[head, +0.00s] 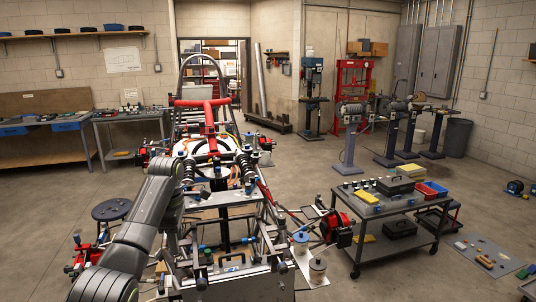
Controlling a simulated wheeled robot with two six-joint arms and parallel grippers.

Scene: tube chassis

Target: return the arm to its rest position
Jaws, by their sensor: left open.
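My left arm (135,232) comes in from the lower left and reaches up over the left side of the tube chassis (192,68). My left gripper (188,170) is at the far end of the arm, in front of the chassis's front suspension. It is small and dark against the dark parts behind it. It is open, and I see nothing held in it. I cannot tell whether it touches the chassis. My right gripper is not in view.
A grey cart (400,212) with boxes and trays stands to the right of the chassis. A round stool (112,210) stands close to the left of my arm. Workbenches (40,140) line the left wall. Open floor lies between these benches and the stool.

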